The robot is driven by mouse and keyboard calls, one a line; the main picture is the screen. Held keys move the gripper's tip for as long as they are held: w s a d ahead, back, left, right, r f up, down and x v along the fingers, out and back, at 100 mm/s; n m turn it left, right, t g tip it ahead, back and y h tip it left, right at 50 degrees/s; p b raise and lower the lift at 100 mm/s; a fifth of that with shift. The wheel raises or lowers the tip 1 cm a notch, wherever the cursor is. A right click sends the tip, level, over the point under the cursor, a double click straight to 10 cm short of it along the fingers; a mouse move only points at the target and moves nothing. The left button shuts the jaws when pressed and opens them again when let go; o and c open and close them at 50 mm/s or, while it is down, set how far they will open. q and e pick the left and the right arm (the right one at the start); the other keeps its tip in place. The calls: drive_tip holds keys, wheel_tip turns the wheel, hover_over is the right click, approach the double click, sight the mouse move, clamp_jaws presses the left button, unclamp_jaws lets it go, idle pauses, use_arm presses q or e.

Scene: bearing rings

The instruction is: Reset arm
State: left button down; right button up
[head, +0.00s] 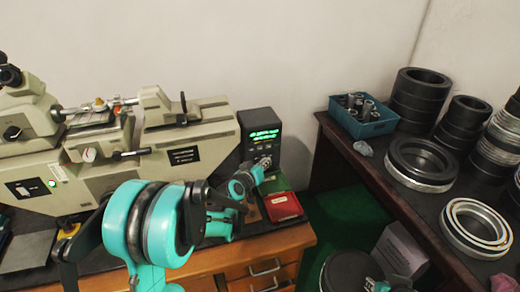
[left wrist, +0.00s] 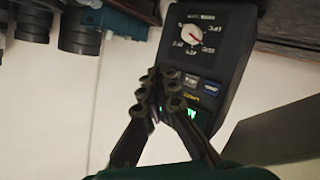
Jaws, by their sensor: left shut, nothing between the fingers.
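My left arm, teal and black, reaches in over the wooden bench. My left gripper (head: 262,164) is in front of the black display box (head: 260,138) with green digits. In the left wrist view its dark fingertips (left wrist: 160,92) are together with nothing between them. Behind them in that view the display box (left wrist: 208,45) appears upside down with its dial and buttons. I cannot tell whether the fingertips touch the box. A small teal and dark piece shows at the bottom edge of the head view, but no right gripper fingers can be made out.
A beige measuring machine (head: 185,140) stands behind my left arm. A red box (head: 283,206) lies beside the gripper. On the dark right-hand table (head: 385,190) are a blue bin (head: 362,124) of small parts and several bearing rings (head: 421,160). A green floor area lies between the benches.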

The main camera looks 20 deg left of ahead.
idle(0.5)
use_arm(q)
drive_tip(key=s+d+r+m+g, duration=0.1)
drive_tip(key=s+d+r+g, duration=0.1)
drive_tip(key=s, duration=0.5)
drive_tip(key=s+d+r+m+g, duration=0.1)
drive_tip(key=s+d+r, duration=0.15)
drive_tip(key=s, duration=0.45)
drive_tip(key=s+a+f+g+y, duration=0.1)
drive_tip(key=s+f+g, duration=0.1)
drive_tip(key=s, duration=0.8)
drive_tip(key=s+a+f+m+g+y, duration=0.1)
drive_tip(key=s+f+g, duration=0.1)
drive_tip(key=s, duration=0.8)
drive_tip(key=shift+s+f+m, duration=0.25)
drive_tip(key=shift+s+m, duration=0.05)
drive_tip(key=shift+s, duration=0.05)
